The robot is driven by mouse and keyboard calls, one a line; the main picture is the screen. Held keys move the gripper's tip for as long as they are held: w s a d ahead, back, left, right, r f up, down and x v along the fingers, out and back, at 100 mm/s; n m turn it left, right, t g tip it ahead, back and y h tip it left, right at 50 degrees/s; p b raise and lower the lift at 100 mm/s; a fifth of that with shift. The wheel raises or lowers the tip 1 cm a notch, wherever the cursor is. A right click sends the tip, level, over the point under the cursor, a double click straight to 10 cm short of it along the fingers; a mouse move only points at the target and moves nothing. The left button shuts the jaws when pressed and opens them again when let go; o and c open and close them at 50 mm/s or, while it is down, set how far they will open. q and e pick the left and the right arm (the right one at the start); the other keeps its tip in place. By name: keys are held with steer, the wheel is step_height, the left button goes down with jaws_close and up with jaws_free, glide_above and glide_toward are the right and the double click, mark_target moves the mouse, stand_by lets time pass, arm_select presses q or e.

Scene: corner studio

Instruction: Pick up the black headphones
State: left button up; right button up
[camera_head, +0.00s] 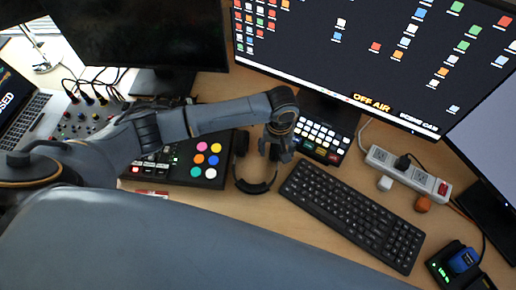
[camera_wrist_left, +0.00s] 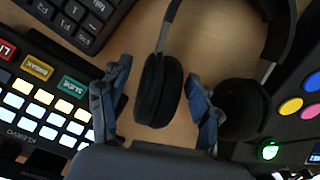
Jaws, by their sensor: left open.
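The black headphones (camera_head: 257,188) lie on the wooden desk between the colored-button mixer and the keyboard, with the headband toward the front. My left gripper (camera_head: 278,150) is above their rear part and hides some of it. In the left wrist view, the headphones (camera_wrist_left: 158,92) show two ear cups and part of the headband. My left gripper (camera_wrist_left: 156,100) is open there, and one ear cup appears between its two fingers. The other ear cup is outside the right finger. I cannot tell whether the fingers touch the cup. My right gripper is not in view.
A black keyboard (camera_head: 355,213) lies right of the headphones. A button panel (camera_head: 322,137) stands behind, and a mixer with colored buttons (camera_head: 203,163) is close at left. A power strip (camera_head: 408,172) lies farther right. Monitors (camera_head: 380,55) line the back.

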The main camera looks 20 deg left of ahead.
arm_select(q)
steer(key=shift+f, duration=0.85)
jaws_close()
steer(key=shift+r, duration=0.15)
steer(key=shift+w+r, duration=0.1)
steer(key=shift+r, duration=0.5)
steer(key=s+d+r, duration=0.1)
steer(key=s+r, duration=1)
steer(key=s, duration=0.3)
steer(key=shift+d+r, duration=0.35)
